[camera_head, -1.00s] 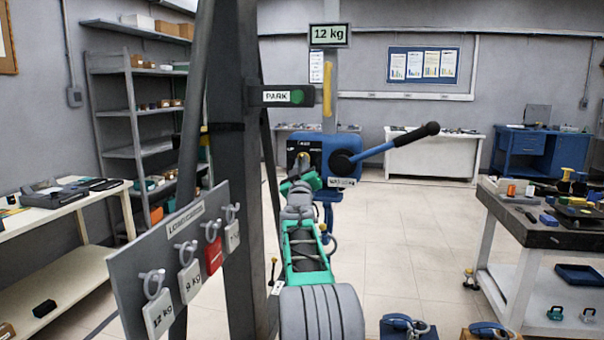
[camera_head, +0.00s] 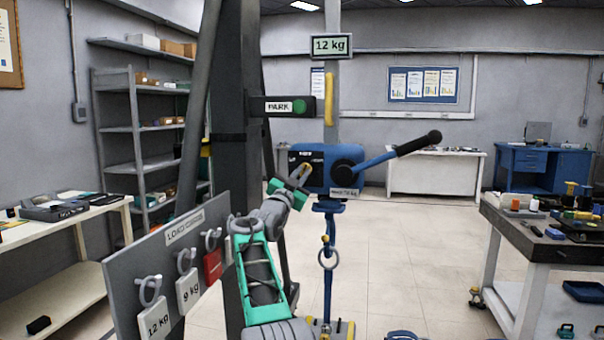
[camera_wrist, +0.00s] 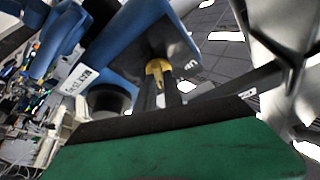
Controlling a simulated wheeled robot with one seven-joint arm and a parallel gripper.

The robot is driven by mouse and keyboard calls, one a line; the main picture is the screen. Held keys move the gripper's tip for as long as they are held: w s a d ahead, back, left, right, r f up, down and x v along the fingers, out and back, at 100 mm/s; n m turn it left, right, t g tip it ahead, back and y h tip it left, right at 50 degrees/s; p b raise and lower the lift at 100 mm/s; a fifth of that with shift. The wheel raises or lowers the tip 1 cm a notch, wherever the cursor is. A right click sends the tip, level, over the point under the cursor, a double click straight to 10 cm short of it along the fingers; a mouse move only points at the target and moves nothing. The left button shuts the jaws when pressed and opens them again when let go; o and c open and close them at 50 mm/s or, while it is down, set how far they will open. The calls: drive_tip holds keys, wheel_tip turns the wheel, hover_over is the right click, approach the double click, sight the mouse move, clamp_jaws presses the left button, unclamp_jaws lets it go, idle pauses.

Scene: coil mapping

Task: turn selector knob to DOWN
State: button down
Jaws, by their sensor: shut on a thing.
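My gripper (camera_head: 299,177) is at that face from the lower left. The label by the knob is too small to read.
A grey board (camera_head: 150,270) with weight tags on hooks stands at the lower left. A dark upright (camera_head: 235,110) with a PARK sign (camera_head: 280,107) is just left of the hoist. A ring (camera_head: 328,258) hangs below it. The workbench (camera_head: 540,235) is at right.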

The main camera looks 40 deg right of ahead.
drive_tip(key=shift+w+m+g+p, duration=0.1)
drive_tip(key=shift+m+g+p, duration=0.8)
drive_tip(key=shift+m, duration=0.8)
drive_tip(key=shift+a+m, duration=0.1)
drive_tip(key=shift+m, duration=0.2)
drive_tip(key=c, duration=1.5)
unclamp_jaws()
drive_tip(key=shift+o, duration=0.2)
drive_tip(key=b+v, duration=0.3)
drive_tip(key=v, duration=0.4)
drive_tip(key=shift+a, duration=0.35)
drive_tip(key=shift+f, duration=0.15)
